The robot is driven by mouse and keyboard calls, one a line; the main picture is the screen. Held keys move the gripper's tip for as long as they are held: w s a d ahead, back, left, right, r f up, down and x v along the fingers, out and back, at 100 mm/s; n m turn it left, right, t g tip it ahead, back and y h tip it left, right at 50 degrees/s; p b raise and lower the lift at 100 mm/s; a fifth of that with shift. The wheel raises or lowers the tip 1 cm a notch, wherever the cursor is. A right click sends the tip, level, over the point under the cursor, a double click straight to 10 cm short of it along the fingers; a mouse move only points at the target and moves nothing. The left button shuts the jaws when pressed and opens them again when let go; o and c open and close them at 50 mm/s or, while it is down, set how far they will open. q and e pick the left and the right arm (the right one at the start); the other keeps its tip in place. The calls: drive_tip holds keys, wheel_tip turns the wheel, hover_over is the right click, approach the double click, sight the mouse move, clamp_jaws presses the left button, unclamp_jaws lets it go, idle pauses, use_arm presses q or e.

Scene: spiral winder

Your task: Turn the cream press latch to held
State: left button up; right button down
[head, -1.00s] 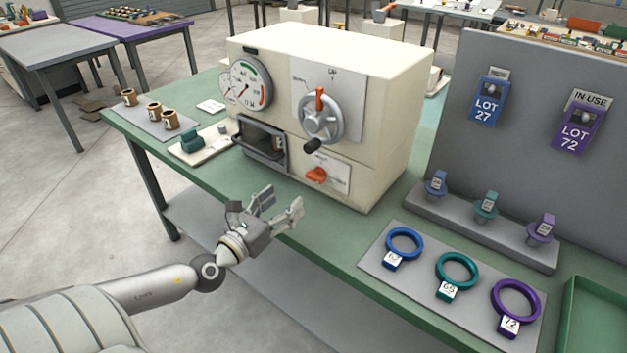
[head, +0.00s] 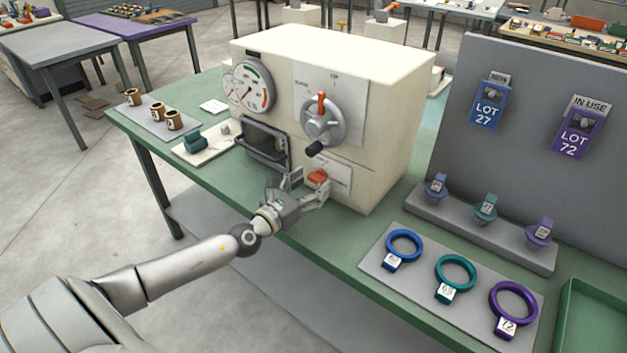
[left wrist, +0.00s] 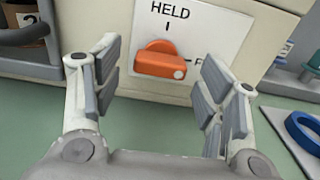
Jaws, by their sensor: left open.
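The cream press (head: 350,70) stands on the green workbench. Its orange latch (head: 317,177) sits low on the front face, on a white label plate (left wrist: 190,45). In the left wrist view the latch (left wrist: 161,64) lies roughly level, its white dot at the right end, near the mark beginning with F. The HELD mark is above it. My left gripper (head: 303,190) is open in front of the latch. In the left wrist view its fingers (left wrist: 160,92) stand to either side of the latch, apart from it. My right gripper is not in view.
The press window (head: 266,146) is left of the latch, and a handwheel (head: 322,122) is above it. Blue, teal and purple rings lie on a grey mat (head: 420,278) to the right. Brown spools and a teal part stand left of the press.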

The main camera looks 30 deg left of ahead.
use_arm(q)
drive_tip(key=shift+w+d, duration=0.1)
drive_tip(key=shift+w, duration=0.65)
drive_tip(key=c, duration=1)
